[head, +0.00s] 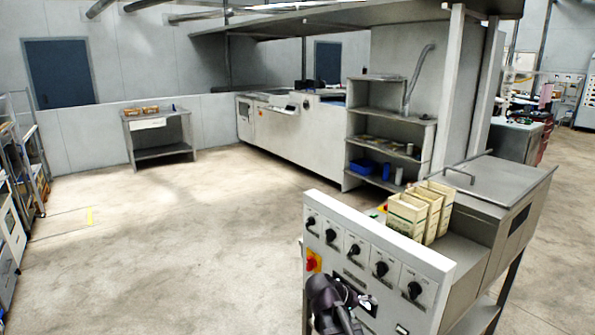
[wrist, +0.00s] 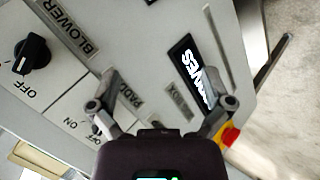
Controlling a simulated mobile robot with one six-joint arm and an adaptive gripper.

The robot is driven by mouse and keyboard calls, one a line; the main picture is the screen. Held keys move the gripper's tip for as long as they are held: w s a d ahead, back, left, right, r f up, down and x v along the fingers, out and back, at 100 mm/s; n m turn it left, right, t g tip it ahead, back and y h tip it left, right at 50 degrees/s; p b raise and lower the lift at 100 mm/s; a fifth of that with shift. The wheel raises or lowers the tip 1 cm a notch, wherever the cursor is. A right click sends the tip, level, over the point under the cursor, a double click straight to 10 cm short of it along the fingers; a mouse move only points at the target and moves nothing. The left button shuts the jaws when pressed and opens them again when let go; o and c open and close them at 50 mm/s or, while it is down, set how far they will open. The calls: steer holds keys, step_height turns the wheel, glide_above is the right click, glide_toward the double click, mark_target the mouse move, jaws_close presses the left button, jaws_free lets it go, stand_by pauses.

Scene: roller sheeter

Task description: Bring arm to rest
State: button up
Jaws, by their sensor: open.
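My gripper (wrist: 160,76) is open and empty, its two fingers spread in front of the machine's control panel (head: 400,262). In the head view my dark wrist covers the lower left of the panel. The wrist view shows the panel close up and tilted, with a black knob (wrist: 32,54) beside an OFF mark, a BLOWER label and a black plate (wrist: 188,66) with white letters. A red and yellow switch (wrist: 230,137) lies near the right finger; I cannot tell if they touch.
Several cream boxes (head: 407,215) stand on the machine behind the panel. A shelf unit (head: 385,145), a long white machine (head: 290,130) and a small table (head: 160,135) stand further back. The floor (head: 160,235) to the left is clear. Racks line the left edge.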

steer(key=s+a+g+y+p, duration=0.1)
steer(key=s+g+y+p, duration=0.2)
steer(key=s+y, duration=0.6)
steer(key=s+p, duration=0.2)
steer(key=s, duration=0.1)
steer(key=shift+s+a, duration=0.15)
